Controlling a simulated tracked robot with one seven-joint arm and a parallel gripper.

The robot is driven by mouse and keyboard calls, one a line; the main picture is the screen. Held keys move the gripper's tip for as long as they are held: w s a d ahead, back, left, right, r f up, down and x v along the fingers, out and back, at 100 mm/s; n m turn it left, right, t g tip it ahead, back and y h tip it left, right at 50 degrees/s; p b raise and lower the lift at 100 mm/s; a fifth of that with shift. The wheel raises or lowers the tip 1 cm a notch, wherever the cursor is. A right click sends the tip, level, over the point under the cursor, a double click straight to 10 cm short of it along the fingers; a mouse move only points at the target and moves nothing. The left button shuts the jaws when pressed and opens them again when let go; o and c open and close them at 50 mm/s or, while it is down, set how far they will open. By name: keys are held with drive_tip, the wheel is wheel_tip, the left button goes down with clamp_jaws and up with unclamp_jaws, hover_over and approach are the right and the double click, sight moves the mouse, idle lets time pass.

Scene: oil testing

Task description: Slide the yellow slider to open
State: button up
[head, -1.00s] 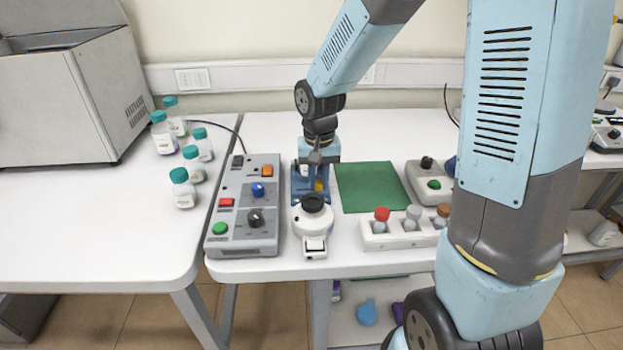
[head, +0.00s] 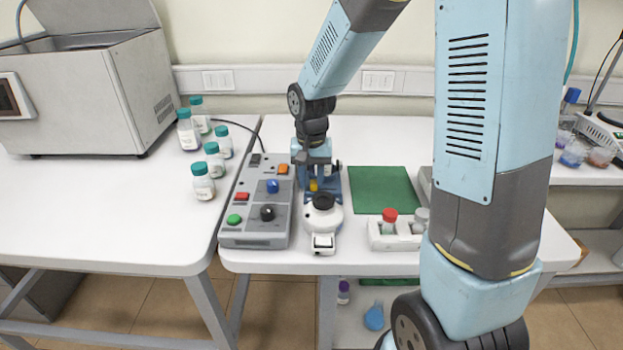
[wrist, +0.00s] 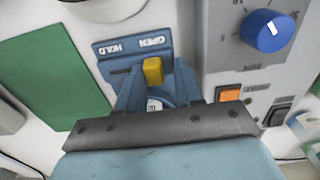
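The yellow slider (wrist: 153,70) stands up from a blue fixture (wrist: 105,50) marked HOLD and OPEN. In the wrist view it lines up with the OPEN label, with bare slot to its left by HOLD. In the head view the slider (head: 314,186) shows as a small yellow block below my gripper (head: 313,168), on the blue fixture (head: 336,188). In the wrist view my gripper (wrist: 158,82) looks open, its blue fingers apart on either side of the slider. Whether a finger touches the slider I cannot tell.
A grey control box (head: 255,225) with knobs and buttons stands close on the left. A white device with a black knob (head: 323,202) is in front. A green mat (head: 382,188) and a white rack (head: 392,242) lie to the right. Several teal-capped bottles (head: 203,184) stand far left.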

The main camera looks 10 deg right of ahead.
sight(312, 182)
drive_tip(key=o, duration=0.3)
drive_tip(key=shift+d, duration=0.1)
wheel_tip(312, 182, up, 14)
drive_tip(key=shift+f, duration=0.15)
idle(0.4)
drive_tip(key=s+d+r+t, duration=0.2)
drive_tip(key=s+d, duration=0.2)
drive_tip(key=s, duration=0.2)
drive_tip(key=s+d+r+n+t, duration=0.1)
drive_tip(key=s+d+r, duration=0.2)
drive_tip(key=s, duration=0.4)
drive_tip(key=s+d+r+n+t, duration=0.1)
drive_tip(key=s+d+r+t, duration=0.1)
drive_tip(key=s+d, duration=0.3)
drive_tip(key=shift+s+r+t, duration=0.3)
drive_tip(key=shift+s+r, duration=0.1)
drive_tip(key=shift+s, duration=0.85)
